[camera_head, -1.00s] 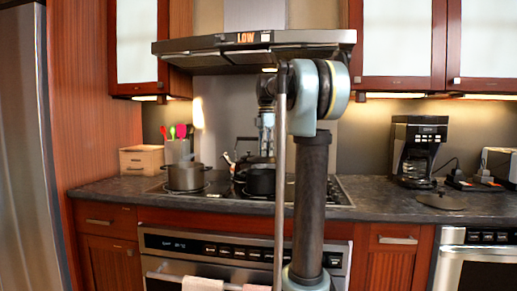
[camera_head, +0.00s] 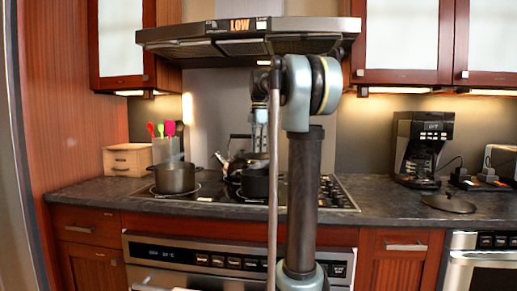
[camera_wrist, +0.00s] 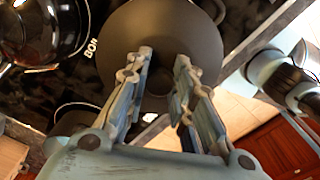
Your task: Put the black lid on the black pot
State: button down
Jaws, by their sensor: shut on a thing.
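The black pot (camera_head: 256,183) stands on the stove, partly hidden behind my arm. In the wrist view a round dark lid (camera_wrist: 190,45) fills the space under my gripper (camera_wrist: 160,68). The fingers stand a little apart, one on each side of the lid's centre, and are shut on its knob, which is mostly hidden. A pot's side handle (camera_wrist: 220,10) sticks out past the lid's edge. The lid is over the pot; I cannot tell whether it touches the rim.
A grey pot (camera_head: 174,178) stands left on the stove, a kettle (camera_head: 240,158) behind. A wooden box (camera_head: 129,159) and utensil holder (camera_head: 166,149) are at the back left. A dark flat round thing (camera_head: 448,204) lies right, before the coffee maker (camera_head: 421,145). The hood (camera_head: 250,38) hangs above.

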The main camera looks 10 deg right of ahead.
jog(key=shift+s+f, duration=0.1)
jog(key=shift+f, duration=2.75)
jog(key=shift+f, duration=0.5)
dwell(0.6)
jog(key=c, duration=0.8)
grip_release()
jog(key=shift+r, duration=3.5)
jog(key=shift+s, duration=0.15)
